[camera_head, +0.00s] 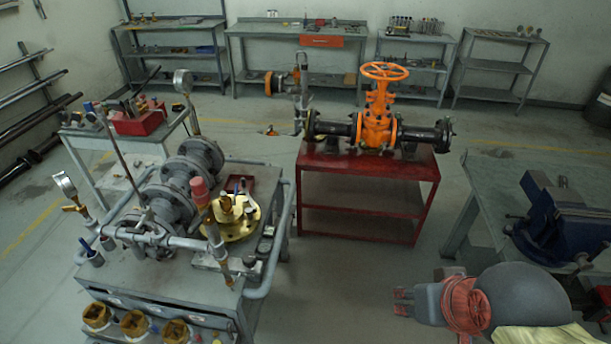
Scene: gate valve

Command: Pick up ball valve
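I cannot single out a ball valve for certain. A brass-coloured flanged fitting (236,216) sits on top of the grey tool cart at left, among pipe parts. A large orange valve with a handwheel (379,112) is mounted in a dark pipe on the red table. My gripper (402,301) is at the lower right, at the end of my grey and reddish arm, pointing left. It is over the floor, well apart from the cart and the red table. Its fingers are too small to show whether they are open. I see nothing held in it.
The grey cart (262,283) carries flanged pipes and gauges (182,82). The red table (366,167) stands mid-room. A blue vise (553,222) sits on a grey bench at right, near my arm. Shelves line the back wall.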

